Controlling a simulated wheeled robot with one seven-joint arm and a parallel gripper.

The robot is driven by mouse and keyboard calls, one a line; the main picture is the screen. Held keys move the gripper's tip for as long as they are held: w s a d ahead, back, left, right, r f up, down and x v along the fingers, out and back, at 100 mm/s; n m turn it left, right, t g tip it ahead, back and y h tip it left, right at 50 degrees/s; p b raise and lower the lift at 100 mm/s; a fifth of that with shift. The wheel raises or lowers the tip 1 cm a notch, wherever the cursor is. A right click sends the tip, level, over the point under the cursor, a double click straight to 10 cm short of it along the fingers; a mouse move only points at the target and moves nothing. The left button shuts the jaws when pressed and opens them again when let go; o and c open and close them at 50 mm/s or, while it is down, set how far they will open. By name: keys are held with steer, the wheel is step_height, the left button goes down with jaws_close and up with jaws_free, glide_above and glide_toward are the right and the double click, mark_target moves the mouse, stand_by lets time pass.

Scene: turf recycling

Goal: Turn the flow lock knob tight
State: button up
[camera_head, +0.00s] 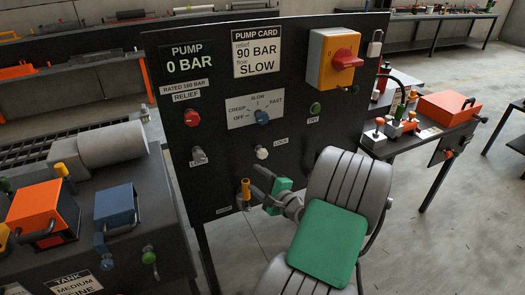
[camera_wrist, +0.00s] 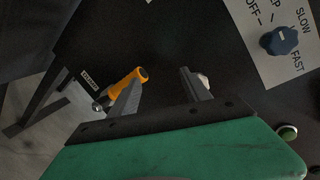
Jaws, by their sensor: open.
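The flow lock knob (camera_head: 262,153) is a small pale knob on the dark panel, below the blue flow knob (camera_head: 262,116), with a "LOCK" label beside it. In the wrist view the lock knob (camera_wrist: 205,81) shows only partly, behind the right finger. My gripper (camera_head: 256,180) is open and empty, below the lock knob in the head view. In the wrist view my gripper (camera_wrist: 161,78) has the lock knob outside its gap, by the right finger. The blue flow knob (camera_wrist: 281,40) is at upper right there; its pointer setting is hard to read.
An orange-handled part (camera_head: 245,190) sits low on the panel, close to my fingers; its handle (camera_wrist: 130,82) is by the left finger. A red relief knob (camera_head: 191,117), a grey lock knob (camera_head: 198,155), a green button (camera_head: 315,108) and a red switch (camera_head: 346,60) also sit on the panel.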

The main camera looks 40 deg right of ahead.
mark_target(263, 155)
steer(key=s+d+r+m+t+h, duration=0.1)
steer(key=d+r+m+h, duration=0.2)
steer(key=d+m, duration=0.25)
steer(key=p+x, duration=0.1)
steer(key=x, duration=0.2)
steer(key=p+x, duration=0.1)
steer(key=x, duration=0.3)
steer(key=shift+a+r, duration=0.15)
steer(key=shift+r, duration=0.05)
steer(key=shift+c, duration=0.4)
jaws_close()
